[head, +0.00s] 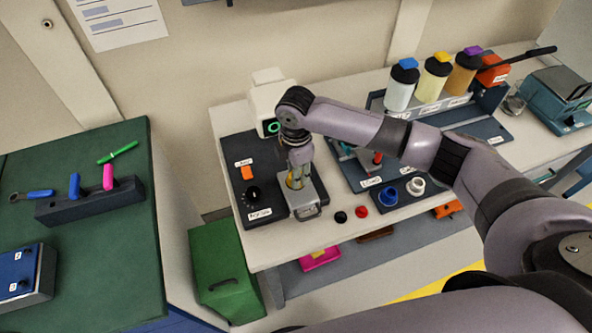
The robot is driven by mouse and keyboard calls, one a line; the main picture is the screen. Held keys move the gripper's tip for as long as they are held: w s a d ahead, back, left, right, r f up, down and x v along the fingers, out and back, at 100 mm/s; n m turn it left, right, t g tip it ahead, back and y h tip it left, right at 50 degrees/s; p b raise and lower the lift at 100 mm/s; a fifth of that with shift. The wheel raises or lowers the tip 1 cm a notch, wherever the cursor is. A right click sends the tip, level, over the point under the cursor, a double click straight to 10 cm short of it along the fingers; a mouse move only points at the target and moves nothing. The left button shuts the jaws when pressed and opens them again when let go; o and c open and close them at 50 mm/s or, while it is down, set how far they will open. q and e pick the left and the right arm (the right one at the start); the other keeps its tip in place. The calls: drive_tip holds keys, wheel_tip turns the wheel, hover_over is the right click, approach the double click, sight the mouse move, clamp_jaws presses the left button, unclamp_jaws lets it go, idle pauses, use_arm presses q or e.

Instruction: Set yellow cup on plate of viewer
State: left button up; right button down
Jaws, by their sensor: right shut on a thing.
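The viewer (266,97) is a white device with a green ring, at the back of the white bench. In front of it is a pale plate (307,201) on a dark base. My right gripper (296,182) points down over this plate, shut on the yellow cup (290,181). Only slivers of the cup show between the fingers. I cannot tell whether the cup touches the plate or hangs just above it. My left gripper is not in view.
A dark panel with an orange switch (246,172) and a black knob (254,193) lies left of the plate. Black (340,217) and red (361,212) caps lie to its right. Lidded jars (433,80) stand at the back.

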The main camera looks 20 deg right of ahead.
drive_tip(key=c, duration=1.2)
unclamp_jaws()
drive_tip(key=shift+o, duration=0.2)
